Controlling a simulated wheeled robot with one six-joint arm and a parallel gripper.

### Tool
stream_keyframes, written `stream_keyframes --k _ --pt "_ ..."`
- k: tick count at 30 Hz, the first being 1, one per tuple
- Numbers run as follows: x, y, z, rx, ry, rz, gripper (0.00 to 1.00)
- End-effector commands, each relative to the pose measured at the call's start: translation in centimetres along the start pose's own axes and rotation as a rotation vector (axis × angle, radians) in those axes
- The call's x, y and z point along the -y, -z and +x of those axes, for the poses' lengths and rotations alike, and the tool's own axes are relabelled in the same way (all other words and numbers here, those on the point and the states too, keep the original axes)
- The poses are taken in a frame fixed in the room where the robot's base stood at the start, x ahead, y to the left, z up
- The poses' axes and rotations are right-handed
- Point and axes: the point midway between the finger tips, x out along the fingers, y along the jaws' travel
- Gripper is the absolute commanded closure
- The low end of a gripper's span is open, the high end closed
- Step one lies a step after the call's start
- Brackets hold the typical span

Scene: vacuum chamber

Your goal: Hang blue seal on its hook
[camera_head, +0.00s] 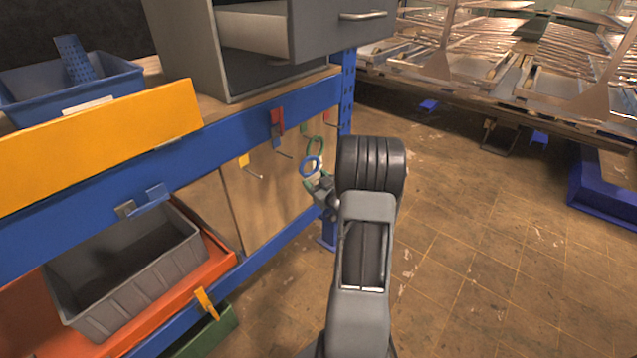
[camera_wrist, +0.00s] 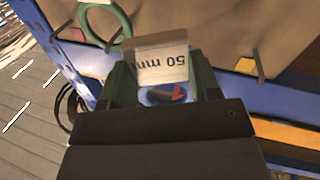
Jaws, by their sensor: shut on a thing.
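The blue seal (camera_head: 304,169) is a ring held up at the end of my arm in the head view. My gripper (camera_head: 320,184) is shut on it, seemingly by its pale tag. In the wrist view my gripper (camera_wrist: 161,72) has a white tag (camera_wrist: 163,65) reading "50 mm", upside down, between its fingers. A blue patch (camera_wrist: 146,96) shows just below the tag. The seal appears off the hooks.
A green ring (camera_head: 309,145) hangs at the board's right, just behind the blue seal; it also shows in the wrist view (camera_wrist: 84,16). A blue bench rail (camera_head: 215,135) runs above the board. A grey drawer unit (camera_head: 340,32) stands on the bench.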

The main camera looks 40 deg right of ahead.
Motion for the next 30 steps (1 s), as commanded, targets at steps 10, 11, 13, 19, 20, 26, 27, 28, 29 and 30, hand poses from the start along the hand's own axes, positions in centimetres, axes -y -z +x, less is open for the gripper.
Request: stream_keyframes --k 10,11,13,19,20,26,27,28,29,30 --pt "0.7 -0.1 2.2 0.0 0.002 0.0 0.67" --pt "0.7 -0.1 2.4 0.0 0.001 0.0 0.67" --pt "0.8 -0.1 2.8 0.0 0.001 0.001 0.67" --pt "1.2 -0.1 4.0 0.0 0.001 0.0 0.67" --pt "1.2 -0.2 4.2 0.001 0.001 0.0 0.67" --pt "1.6 -0.2 5.4 0.0 0.002 0.0 0.67" --pt "1.6 -0.1 5.7 -0.001 0.001 0.0 0.67" --pt "1.6 -0.1 5.8 -0.001 0.0 0.0 0.67" --pt "1.7 -0.2 6.0 0.0 0.0 0.0 0.67" --pt "1.8 -0.2 6.2 0.001 0.0 0.0 0.67"
